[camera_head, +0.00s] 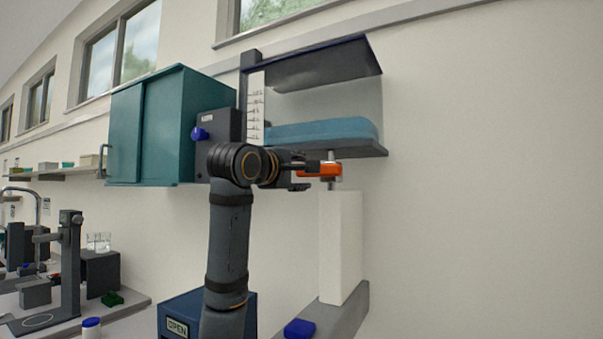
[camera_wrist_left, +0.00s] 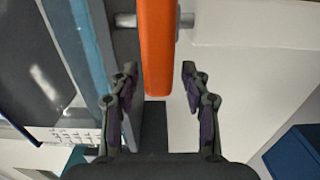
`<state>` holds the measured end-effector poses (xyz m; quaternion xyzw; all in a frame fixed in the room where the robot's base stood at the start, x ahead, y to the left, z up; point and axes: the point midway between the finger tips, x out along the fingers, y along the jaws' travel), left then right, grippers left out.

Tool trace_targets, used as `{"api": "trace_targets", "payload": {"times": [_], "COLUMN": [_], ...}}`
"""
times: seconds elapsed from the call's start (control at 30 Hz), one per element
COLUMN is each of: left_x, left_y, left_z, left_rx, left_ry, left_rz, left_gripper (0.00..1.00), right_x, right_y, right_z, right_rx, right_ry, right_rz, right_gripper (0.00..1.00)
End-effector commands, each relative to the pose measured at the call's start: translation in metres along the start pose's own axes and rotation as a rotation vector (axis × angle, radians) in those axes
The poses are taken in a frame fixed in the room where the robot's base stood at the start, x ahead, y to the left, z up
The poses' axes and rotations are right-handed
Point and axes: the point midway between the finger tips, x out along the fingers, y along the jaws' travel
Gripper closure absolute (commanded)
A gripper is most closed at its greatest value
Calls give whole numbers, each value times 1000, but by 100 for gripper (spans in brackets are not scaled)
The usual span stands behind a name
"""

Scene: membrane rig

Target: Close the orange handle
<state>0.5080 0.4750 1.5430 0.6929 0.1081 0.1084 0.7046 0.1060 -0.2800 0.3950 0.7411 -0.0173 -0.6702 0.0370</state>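The orange handle (camera_head: 325,169) sits on a short metal pipe under the clear tank with blue liquid, and lies roughly level in the head view. In the left wrist view the orange handle (camera_wrist_left: 157,45) runs down from the top edge, with its free end between my fingers. My left gripper (camera_head: 308,176) is at the handle's left end. In the left wrist view my left gripper (camera_wrist_left: 160,72) is open, one finger on each side of the handle, with visible gaps. My right gripper is not in view.
The tank (camera_head: 325,133) hangs on the wall just above the handle, with a teal cabinet (camera_head: 150,130) to its left. A white column (camera_head: 341,245) stands below the handle on a grey ledge (camera_head: 345,318). The wall at right is clear.

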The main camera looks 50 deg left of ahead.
Motion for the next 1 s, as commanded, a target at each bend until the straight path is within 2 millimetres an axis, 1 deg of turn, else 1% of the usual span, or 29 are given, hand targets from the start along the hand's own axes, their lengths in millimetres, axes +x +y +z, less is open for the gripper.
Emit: {"api": "trace_targets", "payload": {"times": [0.23, 0.37, 0.47, 0.6, 0.7, 0.83, 0.9, 1.0], "left_x": [0, -11, -32, -67, -90, -110, -116, -120], "left_y": [1, 1, 1, 1, 1, 1, 0, 0], "left_z": [0, -1, -1, -1, -1, -1, 0, 0], "left_rx": [1, 2, 4, 4, 3, 2, 1, 0], "left_ry": [0, 0, 3, 5, 4, 1, 1, 1], "left_rz": [2, 3, 5, 6, 4, 3, 2, 1], "left_gripper": [51, 51, 51, 51, 51, 51, 51, 51], "right_x": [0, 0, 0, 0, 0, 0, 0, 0], "right_y": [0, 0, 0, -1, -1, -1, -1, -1], "right_z": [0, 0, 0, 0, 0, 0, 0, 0], "right_rx": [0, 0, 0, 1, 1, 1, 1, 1], "right_ry": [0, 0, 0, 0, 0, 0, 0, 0], "right_rz": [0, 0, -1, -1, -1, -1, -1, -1], "right_gripper": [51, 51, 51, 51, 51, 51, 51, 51]}}
